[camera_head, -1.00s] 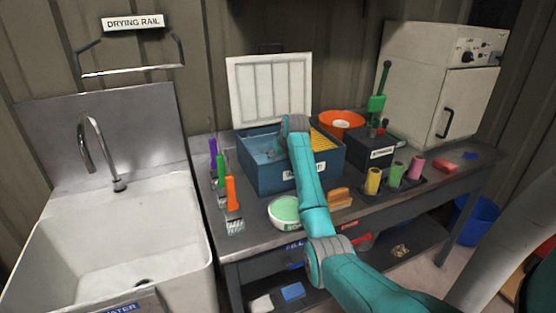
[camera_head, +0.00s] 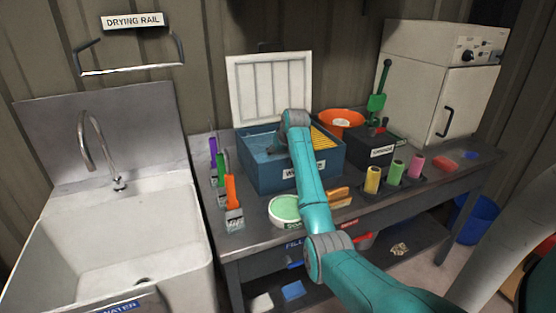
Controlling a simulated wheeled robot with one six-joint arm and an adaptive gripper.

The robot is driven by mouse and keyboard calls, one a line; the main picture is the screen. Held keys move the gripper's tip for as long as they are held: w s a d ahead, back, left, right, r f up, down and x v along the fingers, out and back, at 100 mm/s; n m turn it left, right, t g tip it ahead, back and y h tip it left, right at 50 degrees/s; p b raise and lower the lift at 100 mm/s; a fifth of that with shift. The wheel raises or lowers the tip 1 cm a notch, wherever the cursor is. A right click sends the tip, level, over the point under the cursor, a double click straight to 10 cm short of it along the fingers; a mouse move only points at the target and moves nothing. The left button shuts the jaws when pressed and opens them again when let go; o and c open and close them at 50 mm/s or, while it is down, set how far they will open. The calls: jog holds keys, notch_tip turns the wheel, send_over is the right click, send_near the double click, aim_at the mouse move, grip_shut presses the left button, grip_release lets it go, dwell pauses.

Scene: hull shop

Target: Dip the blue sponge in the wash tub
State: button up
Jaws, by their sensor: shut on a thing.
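The wash tub (camera_head: 262,178) is an open blue box on the bench, with pale blue liquid on the left and a yellow ribbed part at the right. Its front label is partly covered by my arm. My gripper (camera_head: 277,147), dark and small, is at the tub's opening, over or in the liquid; I cannot tell its exact height. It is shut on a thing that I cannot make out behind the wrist.
A white ribbed panel (camera_head: 268,88) stands behind the tub. Brushes (camera_head: 233,205) stand to its left, a green-filled dish (camera_head: 284,210) in front. Coloured rollers (camera_head: 394,172), a dark box (camera_head: 385,145) and an orange bucket (camera_head: 335,119) are to its right. A sink (camera_head: 95,235) is at left.

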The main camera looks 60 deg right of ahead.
notch_tip(320, 180, up, 11)
jog(key=shift+r, duration=0.2)
dwell(1.1)
dwell(1.0)
jog(key=shift+r, duration=2)
